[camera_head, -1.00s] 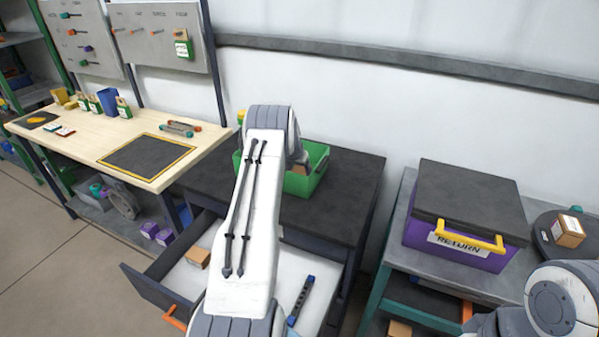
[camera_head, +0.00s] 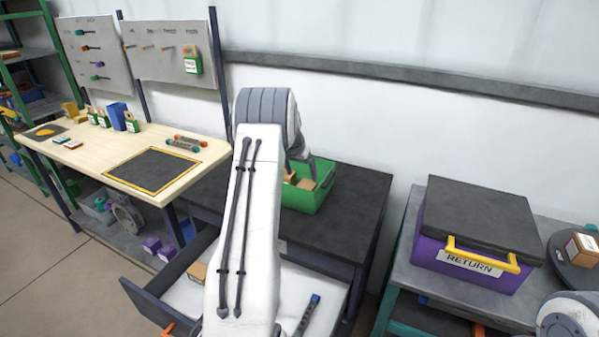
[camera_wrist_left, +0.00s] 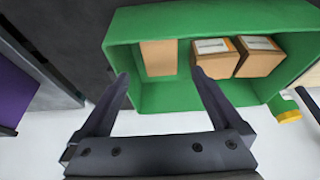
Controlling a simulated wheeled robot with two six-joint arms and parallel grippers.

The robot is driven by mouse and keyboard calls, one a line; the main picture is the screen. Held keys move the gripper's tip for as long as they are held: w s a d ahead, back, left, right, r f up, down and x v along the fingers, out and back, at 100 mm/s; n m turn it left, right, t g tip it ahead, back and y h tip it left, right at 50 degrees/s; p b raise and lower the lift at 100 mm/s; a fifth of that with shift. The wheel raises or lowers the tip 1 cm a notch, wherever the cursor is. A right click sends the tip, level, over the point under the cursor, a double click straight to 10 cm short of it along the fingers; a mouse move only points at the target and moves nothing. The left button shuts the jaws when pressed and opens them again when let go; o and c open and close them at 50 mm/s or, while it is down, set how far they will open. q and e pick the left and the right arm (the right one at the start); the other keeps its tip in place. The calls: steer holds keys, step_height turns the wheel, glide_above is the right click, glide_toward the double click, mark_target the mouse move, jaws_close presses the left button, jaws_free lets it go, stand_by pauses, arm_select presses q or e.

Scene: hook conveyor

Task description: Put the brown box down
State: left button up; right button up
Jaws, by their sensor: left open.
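A green bin (camera_head: 310,201) stands on the dark table behind my left arm. In the left wrist view the green bin (camera_wrist_left: 215,22) holds three brown boxes. A plain brown box (camera_wrist_left: 158,58) lies at the left, just beyond my open left gripper (camera_wrist_left: 160,76), with nothing gripped. Two brown boxes with pale labels sit to the right: one (camera_wrist_left: 213,60) near the middle and one (camera_wrist_left: 259,58) beside it. In the head view, my left arm hides part of the bin and its boxes. My right gripper is out of view.
A brown box (camera_head: 197,272) lies in the open drawer (camera_head: 150,300) below. A purple RETURN crate (camera_head: 455,270) with a dark lid stands on the right table. Another brown box (camera_head: 582,248) sits on a round dark plate at far right. The dark tabletop (camera_head: 358,205) right of the bin is clear.

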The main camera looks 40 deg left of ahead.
arm_select(q)
steer(key=shift+v, duration=1.35)
steer(key=d+r+m+h, duration=0.2)
steer(key=d+r+m, duration=0.15)
steer(key=d, duration=1.75)
steer(key=s+d+r+m+g, duration=0.1)
steer(key=s+d+r, duration=0.1)
steer(key=s+d, duration=0.35)
steer(key=s+d+r+g, duration=0.1)
steer(key=s+d, duration=0.1)
steer(key=d, duration=0.7)
steer(key=s+d+m+g, duration=0.1)
steer(key=s+d+m, duration=0.1)
steer(key=s+d, duration=0.6)
steer(key=s+d+m+g, duration=0.1)
steer(key=s+d+m, duration=0.15)
steer(key=s, duration=0.85)
steer(key=s+f+m, duration=0.1)
steer(key=s, duration=0.9)
steer(key=shift+s+f, duration=0.25)
steer(key=shift+f, duration=0.15)
steer(key=shift+d, duration=0.1)
